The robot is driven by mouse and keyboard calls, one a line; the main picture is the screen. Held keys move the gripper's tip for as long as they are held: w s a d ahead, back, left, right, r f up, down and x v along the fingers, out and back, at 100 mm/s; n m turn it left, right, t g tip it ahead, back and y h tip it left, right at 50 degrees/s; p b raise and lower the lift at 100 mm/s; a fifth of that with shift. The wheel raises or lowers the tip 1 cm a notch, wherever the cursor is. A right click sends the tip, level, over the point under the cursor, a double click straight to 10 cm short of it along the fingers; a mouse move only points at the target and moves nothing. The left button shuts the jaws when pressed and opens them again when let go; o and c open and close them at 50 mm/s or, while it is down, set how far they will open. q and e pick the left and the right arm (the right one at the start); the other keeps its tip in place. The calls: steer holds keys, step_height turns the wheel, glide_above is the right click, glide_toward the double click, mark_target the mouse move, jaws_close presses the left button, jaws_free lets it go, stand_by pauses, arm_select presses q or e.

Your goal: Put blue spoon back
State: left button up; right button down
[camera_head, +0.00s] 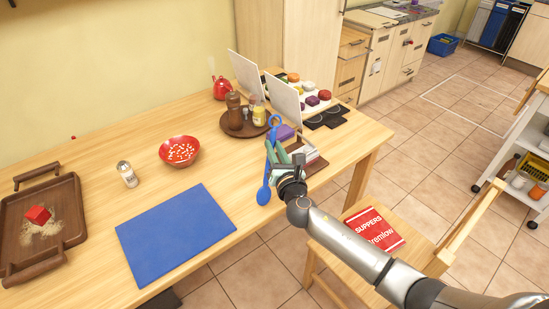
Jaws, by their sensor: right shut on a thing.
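The blue spoon (264,195) is near the table's right front edge, with one rounded end low and a looped end toward the back. My right gripper (277,152) reaches in from the lower right and is shut on the spoon around its middle. The spoon looks roughly upright, and I cannot tell whether its lower end touches the table. The gripper hides part of its handle. My left gripper is out of view.
A blue board (175,235) lies left of the spoon. A red bowl (180,151), a shaker (127,174) and a brown tray (70,217) stand further left. A round tray (232,129) with bottles and white panels (285,105) are behind. A chair with a red book (373,229) is at right.

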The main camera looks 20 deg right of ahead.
steer(key=shift+f, duration=1.05)
